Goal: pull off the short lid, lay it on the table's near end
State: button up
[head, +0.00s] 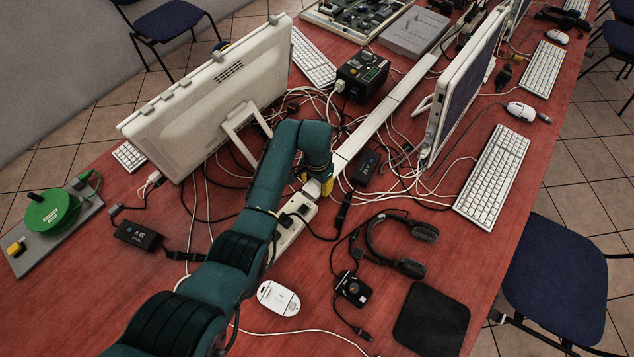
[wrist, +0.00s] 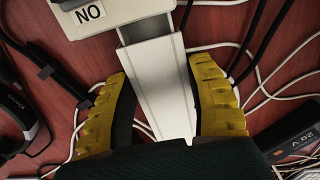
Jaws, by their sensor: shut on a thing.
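The short lid (wrist: 160,90) is a pale, flat strip in the middle of the wrist view. Past its far end, a bare grey stretch of the cable duct (wrist: 146,27) shows. I cannot tell whether the lid is still seated or lifted. My gripper (wrist: 160,95) has a yellow padded finger on each side of the lid and is shut on it. In the head view my gripper (head: 326,186) is low at the near end of the duct (head: 385,105), mostly hidden by my arm, and the short lid is hard to make out there.
A white power strip (head: 292,224) lies beside my gripper; its "NO" label (wrist: 90,13) shows in the wrist view. Black adapters (head: 366,166) and loose cables crowd around. Some bare red tabletop (head: 310,335) shows at the near end.

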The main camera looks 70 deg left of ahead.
jog(key=shift+r+p, duration=2.25)
